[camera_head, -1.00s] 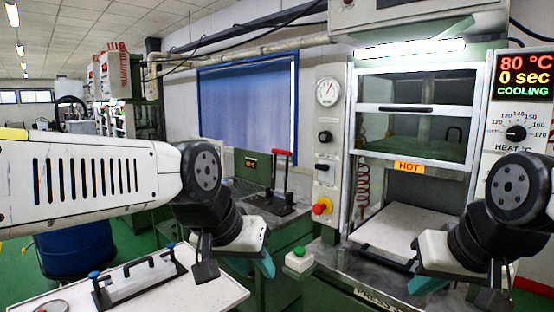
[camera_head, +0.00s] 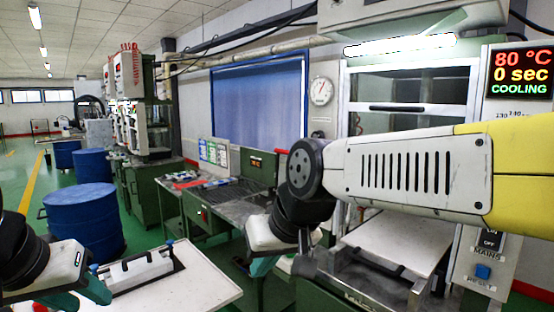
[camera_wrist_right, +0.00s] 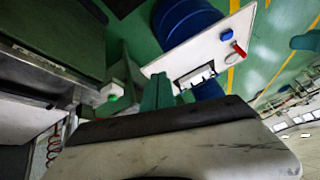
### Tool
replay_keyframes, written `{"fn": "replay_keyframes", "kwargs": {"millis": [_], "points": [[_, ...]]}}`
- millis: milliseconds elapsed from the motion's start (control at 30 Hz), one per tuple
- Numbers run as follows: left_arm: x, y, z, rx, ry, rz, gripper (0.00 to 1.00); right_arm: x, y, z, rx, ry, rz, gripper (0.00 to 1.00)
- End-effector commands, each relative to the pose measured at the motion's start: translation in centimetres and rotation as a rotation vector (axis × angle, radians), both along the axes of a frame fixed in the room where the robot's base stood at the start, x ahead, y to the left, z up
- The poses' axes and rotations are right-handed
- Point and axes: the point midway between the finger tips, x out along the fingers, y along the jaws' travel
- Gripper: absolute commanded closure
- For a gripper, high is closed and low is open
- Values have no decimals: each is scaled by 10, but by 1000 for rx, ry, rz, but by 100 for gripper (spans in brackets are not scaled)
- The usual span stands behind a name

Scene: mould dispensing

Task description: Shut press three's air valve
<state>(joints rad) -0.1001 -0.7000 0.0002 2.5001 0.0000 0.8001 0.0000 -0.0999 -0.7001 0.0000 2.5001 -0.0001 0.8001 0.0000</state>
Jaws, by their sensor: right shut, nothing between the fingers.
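Press three's air valve cannot be made out. My right gripper (camera_head: 265,265) is shut and empty, left of the press and in front of the green bench. Its teal fingertips show in the right wrist view (camera_wrist_right: 157,92), with nothing between them. My left gripper (camera_head: 80,295) is low at the left, by the white table; its finger gap is unclear.
The white table (camera_head: 195,290) carries a mould with a black handle (camera_head: 145,268). A blue drum (camera_head: 85,220) stands behind it. The press shows a pale lower plate (camera_head: 400,240) and a "COOLING" display (camera_head: 519,73). A green button box (camera_wrist_right: 112,92) shows in the wrist view.

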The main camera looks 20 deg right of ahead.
Motion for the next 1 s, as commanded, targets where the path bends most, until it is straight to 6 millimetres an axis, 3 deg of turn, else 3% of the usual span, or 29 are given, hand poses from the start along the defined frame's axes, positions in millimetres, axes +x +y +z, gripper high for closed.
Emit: {"fn": "replay_keyframes", "kwargs": {"millis": [233, 367, 567, 733, 867, 1000], "points": [[0, 0, 0, 0, 0, 0, 64, 5, -4, -3, 0, 14, -16, 100], [0, 0, 0, 0, 0, 0, 64, 29, -25, 1, -13, 76, -111, 100], [0, 0, 0, 0, 0, 0, 64, 112, -99, 8, -145, 167, -470, 100], [0, 0, 0, 0, 0, 0, 64, 195, -162, 36, -346, 42, -850, 100], [0, 0, 0, 0, 0, 0, 64, 250, -187, 79, -477, -186, -1076, 100], [0, 0, 0, 0, 0, 0, 64, 288, -188, 128, -547, -441, -1209, 100]]}}
